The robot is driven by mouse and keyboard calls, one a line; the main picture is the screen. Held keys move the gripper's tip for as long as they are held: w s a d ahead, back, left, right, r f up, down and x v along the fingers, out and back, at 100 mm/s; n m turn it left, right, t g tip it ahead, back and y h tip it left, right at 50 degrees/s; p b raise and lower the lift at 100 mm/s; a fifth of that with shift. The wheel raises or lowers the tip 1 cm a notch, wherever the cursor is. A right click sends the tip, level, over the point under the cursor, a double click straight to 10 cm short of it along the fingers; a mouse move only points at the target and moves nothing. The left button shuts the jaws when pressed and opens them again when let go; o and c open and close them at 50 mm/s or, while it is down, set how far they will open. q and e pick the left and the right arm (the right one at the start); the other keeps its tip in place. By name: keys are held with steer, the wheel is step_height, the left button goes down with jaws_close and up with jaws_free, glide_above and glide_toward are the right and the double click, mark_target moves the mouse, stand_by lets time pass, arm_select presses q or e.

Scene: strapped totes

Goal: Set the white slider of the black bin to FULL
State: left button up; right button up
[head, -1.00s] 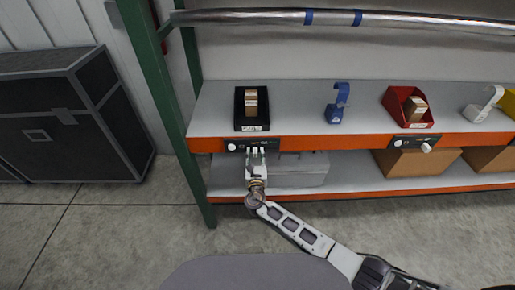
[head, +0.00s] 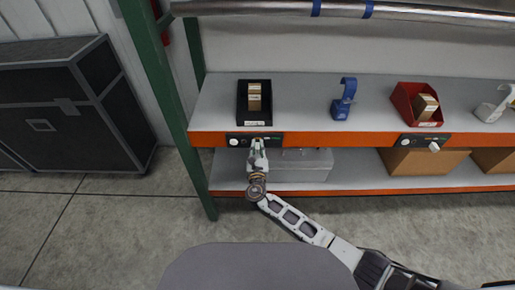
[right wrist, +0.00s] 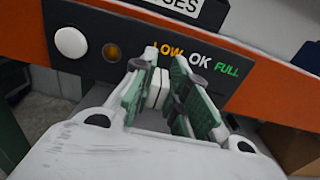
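The black bin (head: 241,105) stands on the shelf with small boxes in it. Below it, on the orange shelf edge, is its dark panel (head: 276,137). In the right wrist view the panel (right wrist: 90,68) carries the words LOW, OK and FULL. The white slider (right wrist: 158,88) sits just below LOW, between my fingers and partly hidden by them. My right gripper (head: 258,143) reaches the panel from the front; in the right wrist view its green-padded fingers (right wrist: 159,92) appear closed on both sides of the slider. My left gripper is not in view.
The panel also has a white round button (right wrist: 71,42) and an amber light (right wrist: 112,53). A red bin (head: 404,97) with its own panel stands further right, with a blue stand (head: 343,103) between. A grey box (head: 305,165) lies on the lower shelf.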

mark_target(278, 142)
jaws_close()
steer(key=d+p, duration=0.1)
steer(key=d, duration=0.6)
steer(key=shift+d, duration=0.65)
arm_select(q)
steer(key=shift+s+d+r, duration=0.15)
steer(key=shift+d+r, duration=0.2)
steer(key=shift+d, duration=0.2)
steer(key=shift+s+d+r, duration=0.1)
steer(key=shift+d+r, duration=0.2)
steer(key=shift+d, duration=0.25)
arm_select(e)
steer(key=shift+w, duration=0.1)
steer(key=o, duration=0.8)
jaws_free()
steer(key=shift+d, duration=0.15)
steer(key=shift+s, duration=0.85)
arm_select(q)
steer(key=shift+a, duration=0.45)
arm_select(e)
steer(key=s, duration=1)
steer(key=shift+s, duration=0.2)
